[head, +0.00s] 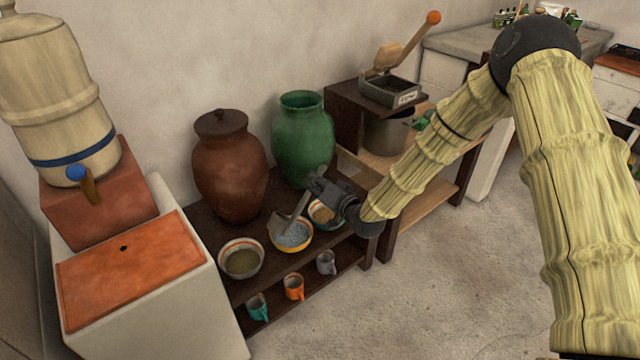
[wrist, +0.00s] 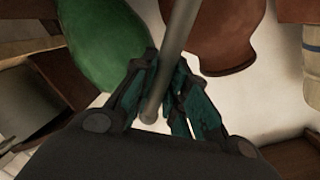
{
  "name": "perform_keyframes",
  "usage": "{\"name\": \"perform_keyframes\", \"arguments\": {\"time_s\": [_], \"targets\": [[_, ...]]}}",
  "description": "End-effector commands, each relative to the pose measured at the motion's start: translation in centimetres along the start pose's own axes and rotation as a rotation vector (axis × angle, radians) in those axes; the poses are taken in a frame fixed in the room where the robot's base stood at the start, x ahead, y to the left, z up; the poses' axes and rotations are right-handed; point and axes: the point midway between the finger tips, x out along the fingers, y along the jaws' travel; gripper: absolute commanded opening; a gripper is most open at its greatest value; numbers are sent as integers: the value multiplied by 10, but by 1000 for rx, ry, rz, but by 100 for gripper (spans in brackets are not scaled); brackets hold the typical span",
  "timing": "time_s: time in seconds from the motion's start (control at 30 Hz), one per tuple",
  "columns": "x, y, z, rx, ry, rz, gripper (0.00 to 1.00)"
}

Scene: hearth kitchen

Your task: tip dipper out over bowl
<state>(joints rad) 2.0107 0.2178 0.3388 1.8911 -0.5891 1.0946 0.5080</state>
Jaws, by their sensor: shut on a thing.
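My gripper (head: 318,186) is shut on the dipper's pale grey handle (wrist: 176,50), which runs between the dark fingers in the wrist view. In the head view the grey dipper (head: 299,206) slants down and left from the fingers, its lower end at the middle bowl (head: 274,243). That bowl holds a pale blue-grey substance. I cannot tell whether the dipper's end touches the substance or is just above it, nor whether it holds anything. A bowl with dark greenish contents (head: 242,277) stands to the left. Another bowl with tan contents (head: 313,207) is partly hidden behind my gripper.
A lidded brown jar (head: 228,170) and a green jar (head: 303,140) stand close behind the bowls on the dark shelf. Several mugs, including an orange one (head: 294,287), are on the lower shelf. A white sink-like unit (head: 165,315) is left; open floor is right.

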Motion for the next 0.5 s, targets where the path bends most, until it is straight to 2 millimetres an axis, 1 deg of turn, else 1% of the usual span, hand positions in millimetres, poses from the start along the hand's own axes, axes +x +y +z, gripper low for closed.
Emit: {"name": "perform_keyframes", "arguments": {"time_s": [0.03,0.5], "targets": [[0,-5,1,-24,3,-1,0],[-7,-38,6,-254,46,-1,0]]}}
